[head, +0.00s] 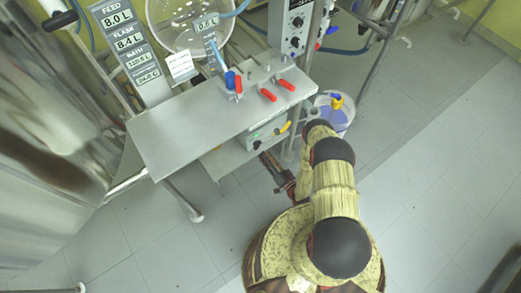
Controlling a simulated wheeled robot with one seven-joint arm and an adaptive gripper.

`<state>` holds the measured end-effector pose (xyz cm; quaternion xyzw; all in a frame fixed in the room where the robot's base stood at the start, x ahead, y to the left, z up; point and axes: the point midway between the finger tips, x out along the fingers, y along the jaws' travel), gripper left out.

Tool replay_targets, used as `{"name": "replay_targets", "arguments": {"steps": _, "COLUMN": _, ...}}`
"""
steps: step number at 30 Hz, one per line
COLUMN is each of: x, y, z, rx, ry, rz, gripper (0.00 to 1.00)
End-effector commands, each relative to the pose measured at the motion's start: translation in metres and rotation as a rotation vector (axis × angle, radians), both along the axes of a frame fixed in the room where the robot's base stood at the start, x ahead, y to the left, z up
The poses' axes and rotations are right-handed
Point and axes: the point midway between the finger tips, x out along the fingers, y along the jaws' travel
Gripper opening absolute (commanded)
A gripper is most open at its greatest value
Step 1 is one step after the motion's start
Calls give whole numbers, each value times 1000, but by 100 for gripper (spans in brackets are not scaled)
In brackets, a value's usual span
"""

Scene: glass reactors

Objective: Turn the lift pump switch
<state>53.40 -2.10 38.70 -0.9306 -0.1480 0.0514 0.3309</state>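A pale box (262,137) with a small green panel and a dark spot sits on the lower shelf, under the steel table's front right edge. It may be the lift pump unit, but its labels are too small to read, and I cannot make out which part is the switch. My gripper (266,160) is low, just in front of and below this box, apart from it as far as I can see. It is dark, small and partly hidden by my arm, so its opening does not show.
The steel table (165,135) carries red-handled valves (268,95) and a blue-capped fitting. A yellow lever (283,127) is beside the box. A bucket of bluish liquid (338,117) stands right of it. A control panel (295,25) rises behind. Floor at the right (440,190) is clear.

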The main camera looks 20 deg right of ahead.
Motion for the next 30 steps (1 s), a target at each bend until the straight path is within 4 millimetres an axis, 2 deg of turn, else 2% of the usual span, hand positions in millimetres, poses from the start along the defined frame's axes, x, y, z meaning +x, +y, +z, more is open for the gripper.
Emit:
{"name": "replay_targets", "arguments": {"steps": 6, "x": 33, "y": 12, "z": -2, "rx": -2, "ry": 0, "rz": 3, "gripper": 30}}
{"name": "replay_targets", "arguments": {"steps": 12, "x": 50, "y": 17, "z": -2, "rx": -2, "ry": 3, "rz": 1, "gripper": 30}}
{"name": "replay_targets", "arguments": {"steps": 22, "x": 54, "y": 18, "z": -1, "rx": -2, "ry": 2, "rz": 0, "gripper": 30}}
{"name": "replay_targets", "arguments": {"steps": 30, "x": 53, "y": 18, "z": -1, "rx": -2, "ry": 2, "rz": 0, "gripper": 15}}
